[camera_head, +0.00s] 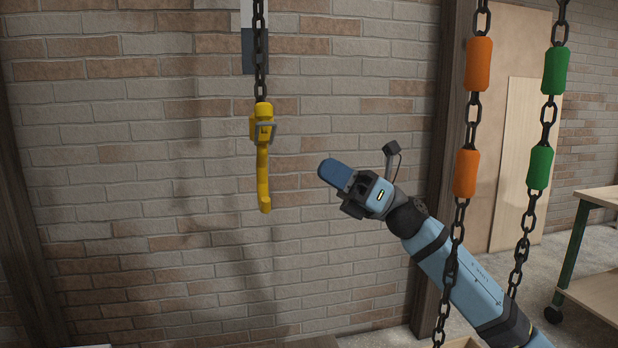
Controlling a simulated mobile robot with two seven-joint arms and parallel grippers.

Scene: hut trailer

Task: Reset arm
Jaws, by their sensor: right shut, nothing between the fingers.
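My right arm comes in from the lower right, and its gripper (336,174) points up and to the left in front of the brick wall. The right gripper is shut and empty. It is to the right of a yellow hook (263,160) that hangs on a dark chain, with a clear gap between them. My left gripper is not in view.
Two chains hang at the right, one with orange sleeves (465,173) and one with green sleeves (539,168); my right forearm passes close to them. A wheeled cart (597,197) stands at the right edge. A brick wall (120,200) fills the back.

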